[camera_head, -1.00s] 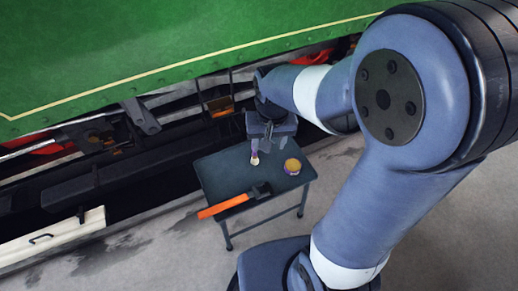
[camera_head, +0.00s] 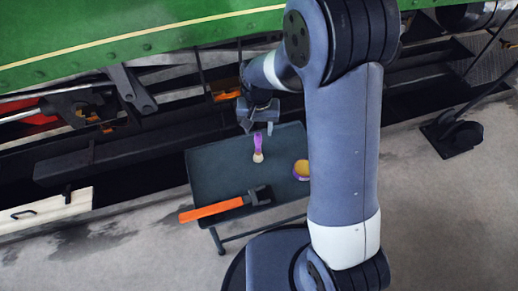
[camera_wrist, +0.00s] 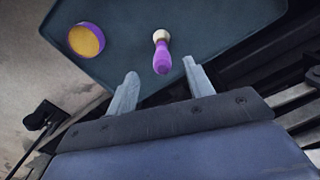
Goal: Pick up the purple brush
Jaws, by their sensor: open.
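The purple brush (camera_head: 258,147) lies on the dark table (camera_head: 215,172) near its far edge, its pale bristle end toward me in the head view. In the wrist view the brush (camera_wrist: 162,55) is beyond the two fingertips, roughly in line with the gap, with its purple handle end nearest the gripper. My gripper (camera_head: 259,128) is open and empty above the table's far edge, just beyond the handle end. In the wrist view the fingers of my gripper (camera_wrist: 158,70) are spread apart, and neither touches the brush.
An orange-handled hammer (camera_head: 215,208) lies along the table's near edge. A round purple tub with yellow contents (camera_head: 301,169) stands right of the brush, partly behind my arm. The green tram (camera_head: 130,30) and its dark underframe are close behind the table.

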